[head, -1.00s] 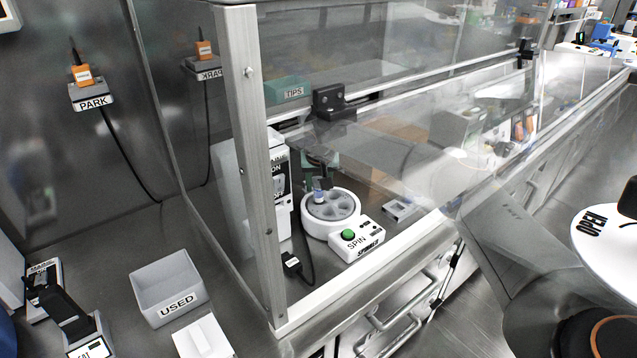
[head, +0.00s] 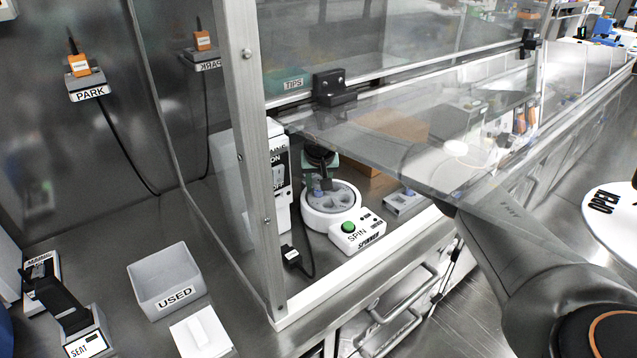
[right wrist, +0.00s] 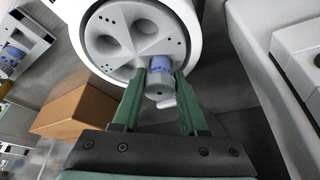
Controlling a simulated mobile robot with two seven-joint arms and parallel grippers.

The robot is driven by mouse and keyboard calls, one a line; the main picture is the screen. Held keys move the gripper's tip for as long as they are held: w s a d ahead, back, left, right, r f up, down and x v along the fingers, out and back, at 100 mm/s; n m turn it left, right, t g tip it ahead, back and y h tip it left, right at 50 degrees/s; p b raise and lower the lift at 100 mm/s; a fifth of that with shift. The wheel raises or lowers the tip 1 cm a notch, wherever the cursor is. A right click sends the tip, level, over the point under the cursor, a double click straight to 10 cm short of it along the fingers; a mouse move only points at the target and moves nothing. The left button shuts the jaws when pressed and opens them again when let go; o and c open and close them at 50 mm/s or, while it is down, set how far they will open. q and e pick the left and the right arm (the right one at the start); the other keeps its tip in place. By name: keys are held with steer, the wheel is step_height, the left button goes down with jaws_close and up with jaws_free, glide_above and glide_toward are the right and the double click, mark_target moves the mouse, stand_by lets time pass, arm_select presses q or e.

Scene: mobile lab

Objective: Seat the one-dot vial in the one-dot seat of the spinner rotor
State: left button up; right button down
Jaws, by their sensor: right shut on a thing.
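The white spinner (head: 327,222) stands inside the glass-fronted cabinet, its round grey rotor (head: 340,191) facing up. The rotor (right wrist: 115,62) also fills the top of the right wrist view, with round seats and small dark dots. My right gripper (head: 318,188) is at the rotor's left side. In the right wrist view its green fingers (right wrist: 160,82) are shut on a vial (right wrist: 159,88) with a grey end and blue band. The vial overlaps the rotor's near edge; its far end is hidden, so I cannot tell whether it is in a seat. Its dot mark is not visible. My left gripper is not in view.
A small grey holder (head: 401,203) is right of the spinner; the right wrist view shows a blue-banded vial (right wrist: 12,52) in a holder. A brown box (right wrist: 75,112) is near the rotor. The glass sash (head: 390,140) hangs over my right arm. A USED bin (head: 163,281) is outside.

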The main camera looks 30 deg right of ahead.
steer(key=shift+f, duration=0.15)
steer(key=shift+c, duration=1.8)
jaws_free()
steer(key=v, duration=1.2)
steer(key=shift+r, duration=0.25)
steer(key=shift+a, duration=0.15)
